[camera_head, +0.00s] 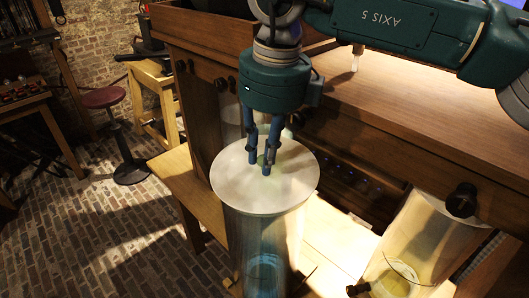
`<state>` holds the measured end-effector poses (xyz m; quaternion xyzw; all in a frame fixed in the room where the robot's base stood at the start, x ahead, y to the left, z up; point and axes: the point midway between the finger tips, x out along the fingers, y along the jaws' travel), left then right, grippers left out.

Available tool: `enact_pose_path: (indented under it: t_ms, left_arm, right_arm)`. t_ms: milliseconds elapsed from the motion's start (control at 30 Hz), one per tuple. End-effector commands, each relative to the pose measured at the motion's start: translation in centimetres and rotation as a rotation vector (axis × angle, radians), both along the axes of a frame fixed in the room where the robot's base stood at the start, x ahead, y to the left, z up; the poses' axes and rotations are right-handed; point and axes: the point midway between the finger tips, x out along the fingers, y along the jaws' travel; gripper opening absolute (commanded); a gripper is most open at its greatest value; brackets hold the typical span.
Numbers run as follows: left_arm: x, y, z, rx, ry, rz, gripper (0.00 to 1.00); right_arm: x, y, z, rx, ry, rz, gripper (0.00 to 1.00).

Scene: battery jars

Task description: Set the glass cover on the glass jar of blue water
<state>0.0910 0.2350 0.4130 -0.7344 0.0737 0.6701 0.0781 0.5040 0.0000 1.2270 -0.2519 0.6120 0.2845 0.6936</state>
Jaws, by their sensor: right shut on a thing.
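My right gripper (262,166) comes down from above with its blue fingers shut on the middle of the glass cover (240,196). The cover is a pale round disc, seen from above and roughly level. A greenish patch shows at its middle by the fingertips. The glass jar of blue water (263,268) stands upright directly below the cover. The cover hides the jar's rim, so I cannot tell whether it touches the jar or hovers just above it. My left gripper is not in view.
Another glass jar (428,238) stands at the right, with a dark knob (462,200) by it. A wooden cabinet (400,125) rises behind. A red-topped stool (104,97) stands on the brick floor (95,235) at the left, where there is free room.

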Motion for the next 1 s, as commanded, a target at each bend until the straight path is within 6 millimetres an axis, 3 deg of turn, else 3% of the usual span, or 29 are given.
enact_pose_path:
  t_ms: [667,700,733,1000]
  left_arm:
    - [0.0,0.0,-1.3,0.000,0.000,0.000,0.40]
    - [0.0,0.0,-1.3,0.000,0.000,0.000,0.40]
    - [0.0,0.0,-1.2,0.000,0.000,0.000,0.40]
    - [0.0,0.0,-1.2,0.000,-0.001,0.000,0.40]
  right_arm:
    - [0.0,0.0,-1.4,0.001,-0.001,0.000,0.00]
    - [0.0,0.0,-1.4,0.001,-0.001,0.000,0.22]
    - [0.0,0.0,-1.3,0.001,-0.001,0.000,0.28]
    - [0.0,0.0,-1.4,-0.001,0.001,0.000,0.28]
